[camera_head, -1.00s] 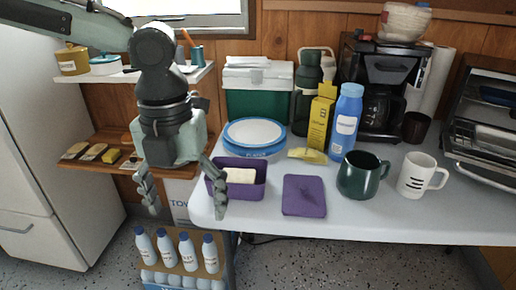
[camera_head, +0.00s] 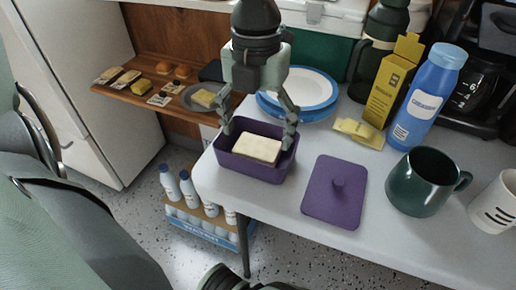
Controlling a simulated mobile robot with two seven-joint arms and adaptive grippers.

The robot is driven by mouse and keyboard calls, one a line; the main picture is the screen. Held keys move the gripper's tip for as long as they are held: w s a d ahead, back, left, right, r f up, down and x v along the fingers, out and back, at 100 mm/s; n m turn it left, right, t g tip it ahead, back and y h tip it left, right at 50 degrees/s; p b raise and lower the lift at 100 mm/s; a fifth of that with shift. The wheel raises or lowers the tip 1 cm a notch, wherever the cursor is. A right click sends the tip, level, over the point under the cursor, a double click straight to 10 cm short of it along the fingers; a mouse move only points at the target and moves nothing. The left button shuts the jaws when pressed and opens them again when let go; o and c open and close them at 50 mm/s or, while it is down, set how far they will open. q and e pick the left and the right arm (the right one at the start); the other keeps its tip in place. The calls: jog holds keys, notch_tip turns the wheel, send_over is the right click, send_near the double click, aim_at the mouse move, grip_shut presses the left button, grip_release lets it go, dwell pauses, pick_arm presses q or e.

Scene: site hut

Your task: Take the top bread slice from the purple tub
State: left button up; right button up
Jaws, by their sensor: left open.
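The purple tub (camera_head: 228,162) stands open at the left end of the white table. Pale bread (camera_head: 257,148) lies in it, its top face showing; I cannot tell how many slices are under it. My left gripper (camera_head: 258,135) is open and points down over the tub, one finger near the tub's left side and the other near its right side, with the bread between them in the picture. It appears empty. The purple lid (camera_head: 333,192) with a knob lies flat on the table to the right of the tub. My right gripper does not show.
A blue-rimmed plate stack (camera_head: 297,95) stands behind the tub. A yellow packet (camera_head: 358,131), yellow box (camera_head: 392,82), blue bottle (camera_head: 427,98), green mug (camera_head: 420,184) and white mug (camera_head: 497,204) stand to the right. The table's front edge is close to the tub.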

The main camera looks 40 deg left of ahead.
aim_at(257, 149)
pick_arm(q)
jog(key=shift+w+f, duration=0.15)
jog(key=shift+f, duration=1.25)
jog(key=c, duration=0.8)
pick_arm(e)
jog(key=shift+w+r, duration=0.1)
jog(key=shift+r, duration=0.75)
pick_arm(q)
jog(key=shift+r, duration=0.1)
